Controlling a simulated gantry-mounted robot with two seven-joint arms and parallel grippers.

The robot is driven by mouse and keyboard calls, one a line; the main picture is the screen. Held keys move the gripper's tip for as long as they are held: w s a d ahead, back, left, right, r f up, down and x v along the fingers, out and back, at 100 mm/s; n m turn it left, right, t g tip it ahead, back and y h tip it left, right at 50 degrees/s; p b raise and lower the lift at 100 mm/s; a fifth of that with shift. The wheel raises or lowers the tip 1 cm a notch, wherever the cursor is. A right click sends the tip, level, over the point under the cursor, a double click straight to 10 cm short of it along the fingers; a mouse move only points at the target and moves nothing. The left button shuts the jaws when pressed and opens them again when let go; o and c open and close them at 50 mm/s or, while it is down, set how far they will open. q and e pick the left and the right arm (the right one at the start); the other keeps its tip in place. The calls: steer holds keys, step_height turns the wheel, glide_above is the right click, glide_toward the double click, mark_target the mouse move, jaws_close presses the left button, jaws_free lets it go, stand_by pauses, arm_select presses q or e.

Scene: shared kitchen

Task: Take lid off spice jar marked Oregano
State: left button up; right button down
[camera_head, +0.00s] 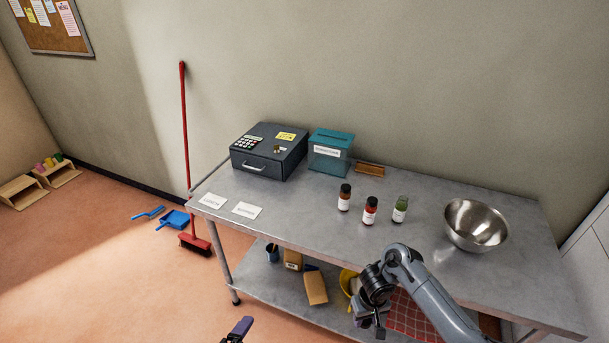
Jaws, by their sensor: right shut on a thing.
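Three small spice jars stand upright on the metal table (305,215): a brown jar (344,203) with a dark lid, a red jar (369,216) with a dark lid, and a green jar (399,213) with no dark lid visible on top. Their labels are too small to read. My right gripper (378,330) is low at the table's front edge, in front of the jars and apart from them. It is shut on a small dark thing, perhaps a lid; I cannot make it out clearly. Part of my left gripper (239,330) shows at the bottom edge, away from the table.
A steel bowl (475,225) stands right of the jars. A dark cash box (268,151), teal donation box (331,153) and small wooden tray (369,170) are at the back. Two white cards (212,201) (247,210) lie at left. The table between cards and jars is clear.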

steer(key=w+a+r, duration=0.2)
steer(key=w+r, duration=0.1)
steer(key=r, duration=0.6)
arm_select(q)
steer(key=s+a+f+n+g+y, duration=0.15)
steer(key=s+a+n+g, duration=0.25)
steer(key=s+n, duration=0.55)
steer(key=s+a+n+g+y, duration=0.2)
steer(key=s+a+n+g, duration=0.2)
steer(key=s+n, duration=0.55)
arm_select(e)
steer(key=s+d+r+m, duration=0.2)
steer(key=s+d+r, duration=0.2)
steer(key=s+d, duration=0.2)
arm_select(q)
step_height(320, 180, up, 26)
steer(key=s+m+p, duration=0.1)
steer(key=p, duration=2.5)
steer(key=shift+s+r, duration=0.2)
steer(key=shift+s, duration=0.2)
arm_select(e)
steer(key=s+r, duration=0.4)
steer(key=r, duration=0.7)
steer(key=s+r, duration=0.4)
steer(key=r, duration=0.8)
steer(key=shift+s+a, duration=0.2)
steer(key=shift+s, duration=0.15)
arm_select(q)
steer(key=shift+d+h, duration=0.1)
steer(key=shift+h, duration=0.15)
